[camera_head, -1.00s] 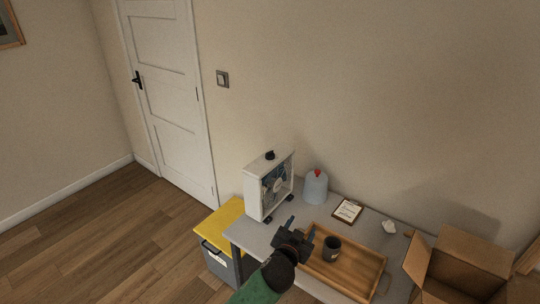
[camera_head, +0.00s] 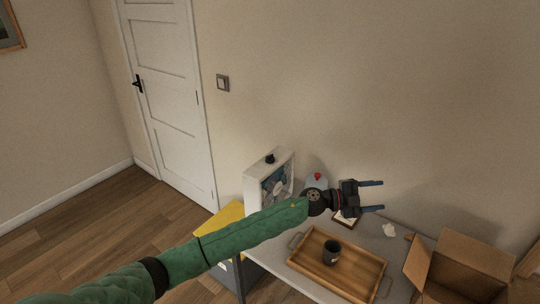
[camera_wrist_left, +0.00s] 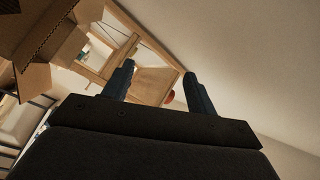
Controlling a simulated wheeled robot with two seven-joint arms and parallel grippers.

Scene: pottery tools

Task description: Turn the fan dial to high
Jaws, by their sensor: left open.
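The white box fan (camera_head: 250,190) stands at the left end of the grey table. Its black dial (camera_head: 270,158) is on the fan's top face. The dial is small, and its setting cannot be read. My left arm crosses in front of the fan and hides its lower part. My left gripper (camera_head: 372,196) is open and empty, to the right of the fan and above the table, with its fingers pointing right, away from the dial. The left wrist view shows its two fingers (camera_wrist_left: 158,85) spread with nothing between them. My right gripper is not in view.
A wooden tray (camera_head: 300,262) with a dark mug (camera_head: 332,253) sits on the table (camera_head: 395,245). A blue-grey jug with a red top (camera_head: 318,177) is behind my wrist. A clipboard (camera_head: 345,221) is partly hidden. An open cardboard box (camera_head: 470,250) is at the right.

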